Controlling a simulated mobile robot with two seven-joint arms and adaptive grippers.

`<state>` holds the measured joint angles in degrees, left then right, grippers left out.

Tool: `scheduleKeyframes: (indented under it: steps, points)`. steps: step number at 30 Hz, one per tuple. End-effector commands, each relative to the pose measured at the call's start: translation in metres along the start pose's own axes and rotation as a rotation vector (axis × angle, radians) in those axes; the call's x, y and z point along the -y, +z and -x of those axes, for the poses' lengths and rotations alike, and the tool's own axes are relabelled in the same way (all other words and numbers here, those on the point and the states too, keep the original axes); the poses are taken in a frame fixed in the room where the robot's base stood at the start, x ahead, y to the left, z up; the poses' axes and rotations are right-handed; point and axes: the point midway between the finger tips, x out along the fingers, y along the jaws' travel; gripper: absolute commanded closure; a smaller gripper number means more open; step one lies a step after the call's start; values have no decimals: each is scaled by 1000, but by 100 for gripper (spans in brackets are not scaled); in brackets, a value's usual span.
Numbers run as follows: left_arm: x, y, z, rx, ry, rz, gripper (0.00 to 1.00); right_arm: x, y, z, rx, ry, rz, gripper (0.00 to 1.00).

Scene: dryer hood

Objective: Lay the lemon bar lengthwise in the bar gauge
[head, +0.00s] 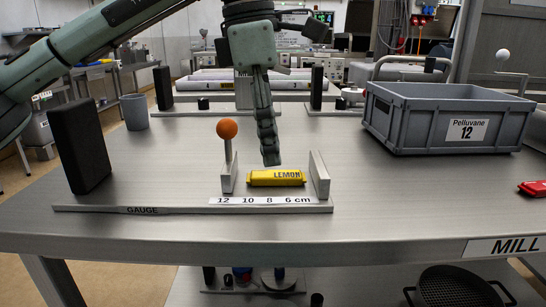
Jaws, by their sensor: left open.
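The yellow lemon bar (275,178) lies flat in the bar gauge (100,209), lengthwise along its scale. It sits between an upright with an orange ball knob (227,129) on the left and a metal end plate (319,175) on the right. A gap shows at its left end; its right end is close to the plate, and I cannot tell if they touch. My left gripper (270,160) points down just above the bar, seen edge-on with its fingers overlapping. It is open and holds nothing visible. My right gripper is not in view.
A grey crate (440,125) labelled Pelluvane 12 stands at the back right. A black block (80,145) and a grey cup (135,112) stand at the left. A red object (533,188) lies at the right edge.

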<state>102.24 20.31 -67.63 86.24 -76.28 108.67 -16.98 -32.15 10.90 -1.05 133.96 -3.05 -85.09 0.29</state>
Motion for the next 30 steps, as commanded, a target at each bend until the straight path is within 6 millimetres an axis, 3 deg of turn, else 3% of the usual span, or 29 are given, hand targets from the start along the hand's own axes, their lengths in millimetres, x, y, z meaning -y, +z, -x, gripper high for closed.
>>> scheduleKeyframes:
  steps: [6, 12, 30]
  points:
    - [0, 1, 50, 0, 1, 0, 54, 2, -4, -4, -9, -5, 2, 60]
    - [0, 0, 77, 0, 1, 1, 54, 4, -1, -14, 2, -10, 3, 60]
    - [0, 0, 83, 0, 0, -1, 54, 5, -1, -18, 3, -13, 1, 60]
